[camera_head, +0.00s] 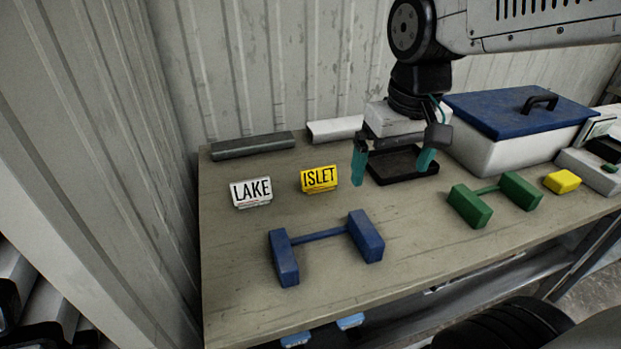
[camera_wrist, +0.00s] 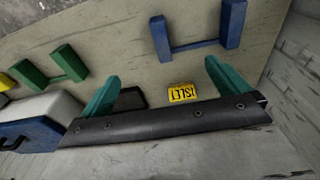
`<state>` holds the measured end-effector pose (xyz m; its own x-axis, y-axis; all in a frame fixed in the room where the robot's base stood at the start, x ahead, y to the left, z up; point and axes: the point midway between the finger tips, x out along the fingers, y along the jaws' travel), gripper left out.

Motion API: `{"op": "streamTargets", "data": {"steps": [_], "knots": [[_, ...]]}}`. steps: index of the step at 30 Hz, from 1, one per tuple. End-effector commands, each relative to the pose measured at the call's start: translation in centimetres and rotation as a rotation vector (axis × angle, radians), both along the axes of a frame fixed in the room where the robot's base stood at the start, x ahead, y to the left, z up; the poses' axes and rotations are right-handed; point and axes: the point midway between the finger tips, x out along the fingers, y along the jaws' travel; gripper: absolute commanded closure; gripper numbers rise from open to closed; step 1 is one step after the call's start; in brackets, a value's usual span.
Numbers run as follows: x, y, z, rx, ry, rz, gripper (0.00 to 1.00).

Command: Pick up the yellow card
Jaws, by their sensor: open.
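The yellow card (camera_head: 319,179), marked ISLET, stands upright on the table, just right of a white card marked LAKE (camera_head: 251,191). In the wrist view the yellow card (camera_wrist: 182,93) appears upside down between my two teal fingers, nearer the right one. My gripper (camera_head: 392,166) is open and empty, with its fingers spread apart. In the head view it hangs to the right of the yellow card, over a black tray (camera_head: 420,178). The wrist view also shows my gripper (camera_wrist: 165,80) with the black tray partly hidden behind its left finger.
A blue holder (camera_head: 325,235) stands in front of the cards, and a green holder (camera_head: 488,191) is to the right. A blue-lidded white box (camera_head: 500,150), a yellow block (camera_head: 562,181), a dark bar (camera_head: 252,145) and a white bar (camera_head: 335,128) are also on the table (camera_head: 240,290).

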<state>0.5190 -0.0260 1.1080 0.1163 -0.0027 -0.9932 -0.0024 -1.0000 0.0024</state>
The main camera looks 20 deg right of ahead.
Motion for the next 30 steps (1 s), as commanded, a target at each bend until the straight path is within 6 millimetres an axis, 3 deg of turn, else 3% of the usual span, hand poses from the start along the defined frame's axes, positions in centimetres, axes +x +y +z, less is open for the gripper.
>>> {"op": "streamTargets", "data": {"steps": [1, 5, 9, 15, 21, 30], "knots": [[2.7, 0.3, -0.5, 0.0, 0.01, 0.003, 0.0], [9.1, 0.9, -2.1, 0.0, 0.007, 0.006, 0.0], [15.7, 1.5, -5.1, 0.001, 0.006, 0.006, 0.0], [22.4, 2.2, -9.7, 0.002, 0.001, 0.004, 0.0], [25.2, 2.5, -12.3, 0.003, -0.003, 0.003, 0.0], [25.6, 2.5, -15.6, 0.003, -0.002, 0.002, 0.0]]}}
